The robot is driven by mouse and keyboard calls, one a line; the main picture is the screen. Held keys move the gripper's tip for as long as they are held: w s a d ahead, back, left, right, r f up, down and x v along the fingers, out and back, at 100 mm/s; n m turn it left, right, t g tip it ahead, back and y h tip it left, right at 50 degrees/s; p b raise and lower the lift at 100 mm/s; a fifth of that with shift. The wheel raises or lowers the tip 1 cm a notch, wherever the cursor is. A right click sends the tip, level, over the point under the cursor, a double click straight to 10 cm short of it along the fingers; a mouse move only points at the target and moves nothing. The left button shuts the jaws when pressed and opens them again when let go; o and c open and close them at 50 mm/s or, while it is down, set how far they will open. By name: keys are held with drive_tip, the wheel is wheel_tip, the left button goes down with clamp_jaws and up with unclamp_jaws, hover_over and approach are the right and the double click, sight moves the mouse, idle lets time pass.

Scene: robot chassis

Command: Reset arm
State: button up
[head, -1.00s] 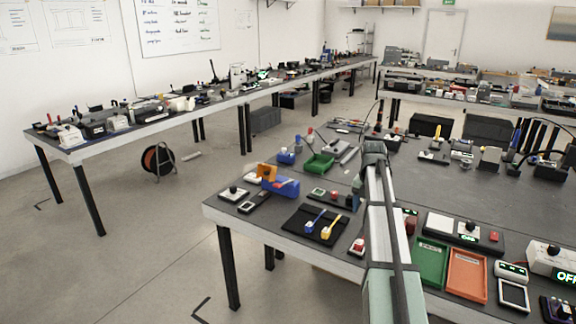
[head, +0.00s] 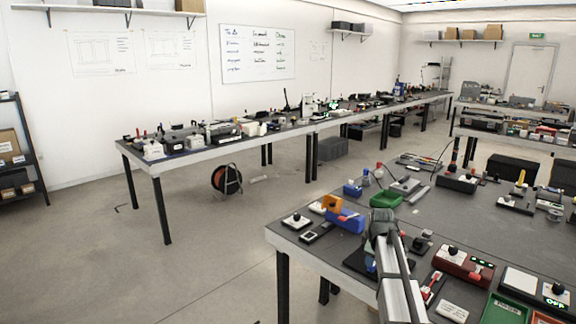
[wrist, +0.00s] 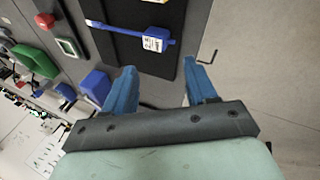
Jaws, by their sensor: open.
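My arm (head: 397,280) reaches up from the bottom edge in the head view, over the front left part of the near table. In the wrist view my gripper (wrist: 163,70) has its two blue fingers spread apart, with nothing between them. Just beyond the fingertips lies a black mat (wrist: 182,20) bearing a blue tool with a pale label (wrist: 154,42). In the head view my arm largely hides this mat.
A blue block (head: 345,220) with an orange part, a green bin (head: 386,200) and a red box with a knob (head: 462,264) stand around my arm. The near table (head: 470,222) is crowded at its front. Open floor (head: 210,270) lies left of it.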

drive_tip(key=s+a+f+m, duration=0.2)
drive_tip(key=a+f+m, duration=0.4)
drive_tip(key=a+f, duration=0.45)
drive_tip(key=s+f+m+g, duration=0.3)
drive_tip(key=s+f+g, duration=0.2)
drive_tip(key=s+f, duration=2)
drive_tip(key=s+f+m+g, duration=0.1)
drive_tip(key=s+f+g, duration=0.1)
drive_tip(key=s, duration=0.8)
drive_tip(key=s+a+f+m+g, duration=0.1)
drive_tip(key=s+f, duration=0.4)
drive_tip(key=s, duration=0.6)
drive_tip(key=s+f+g+y, duration=0.1)
drive_tip(key=s+f+g, duration=0.2)
drive_tip(key=s, duration=0.7)
drive_tip(key=shift+s+a+f+m+g, duration=0.3)
drive_tip(key=shift+s+f+m, duration=0.1)
drive_tip(key=shift+f, duration=0.35)
